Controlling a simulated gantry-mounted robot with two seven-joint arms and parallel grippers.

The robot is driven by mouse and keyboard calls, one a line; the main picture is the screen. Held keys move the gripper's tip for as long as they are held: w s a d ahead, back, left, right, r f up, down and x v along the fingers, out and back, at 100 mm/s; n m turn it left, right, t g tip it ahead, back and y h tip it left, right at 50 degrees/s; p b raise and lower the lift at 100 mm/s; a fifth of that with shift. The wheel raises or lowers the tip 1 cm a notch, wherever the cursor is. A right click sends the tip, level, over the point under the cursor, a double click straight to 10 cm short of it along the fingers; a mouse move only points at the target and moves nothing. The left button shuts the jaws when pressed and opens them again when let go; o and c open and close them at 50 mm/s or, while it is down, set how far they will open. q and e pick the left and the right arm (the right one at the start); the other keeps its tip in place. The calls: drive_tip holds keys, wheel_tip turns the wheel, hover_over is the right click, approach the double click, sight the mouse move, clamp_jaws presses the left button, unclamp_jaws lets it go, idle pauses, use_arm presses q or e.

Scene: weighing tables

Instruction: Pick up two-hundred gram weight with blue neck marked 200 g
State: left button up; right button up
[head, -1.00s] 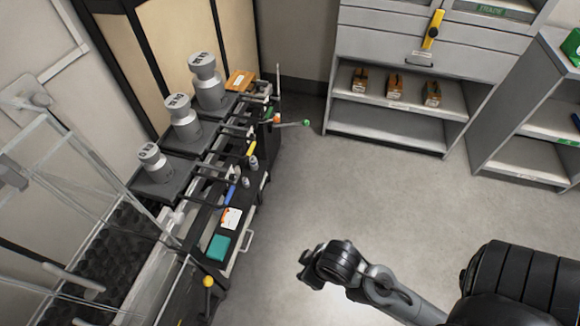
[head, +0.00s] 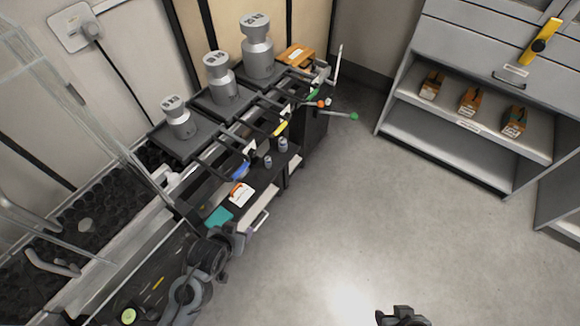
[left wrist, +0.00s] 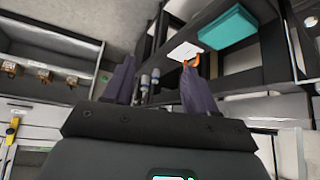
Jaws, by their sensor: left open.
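Two small grey weights, a nearer one (head: 268,162) and a farther one (head: 283,145), stand on the dark lower shelf in the head view. They also show in the left wrist view, between my fingers, as small upright bottles (left wrist: 144,84). Their neck colours and markings are too small to read. My left gripper (head: 236,238) is at the shelf's near end, short of the weights; in the left wrist view its two dark fingers (left wrist: 157,82) are apart and empty. A dark part of my right gripper (head: 402,316) shows at the bottom edge.
Three large weights (head: 180,122) stand on black scales above the shelf. A teal box (head: 219,216), a white card (head: 241,194) and a blue item (head: 241,171) lie nearer on the shelf. Black levers overhang it. A grey cabinet (head: 440,150) stands right. Floor between is clear.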

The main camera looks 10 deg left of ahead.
use_arm(q)
drive_tip(key=w+f+t+b, duration=0.2)
drive_tip(key=w+f+b, duration=0.35)
drive_tip(key=w, duration=0.55)
drive_tip(key=t+b, duration=0.3)
drive_tip(key=b, duration=0.4)
approach(267, 161)
drive_tip(key=b+x, duration=0.1)
drive_tip(key=x, duration=0.1)
drive_tip(key=b+x, duration=0.1)
drive_tip(key=x, duration=0.1)
drive_tip(key=shift+w+d+f+b, duration=0.1)
drive_tip(key=shift+w+d+b, duration=0.15)
drive_tip(key=shift+b, duration=0.1)
drive_tip(key=shift+w+f+b, duration=0.2)
drive_tip(key=shift+f+b, duration=0.05)
drive_tip(key=shift+b, duration=0.05)
drive_tip(key=b+x, duration=0.3)
drive_tip(key=shift+w+a+f, duration=0.15)
drive_tip(key=shift+w+a, duration=0.1)
drive_tip(key=shift+w+f+b, duration=0.15)
drive_tip(key=shift+w+b, duration=0.3)
drive_tip(key=shift+w, duration=0.1)
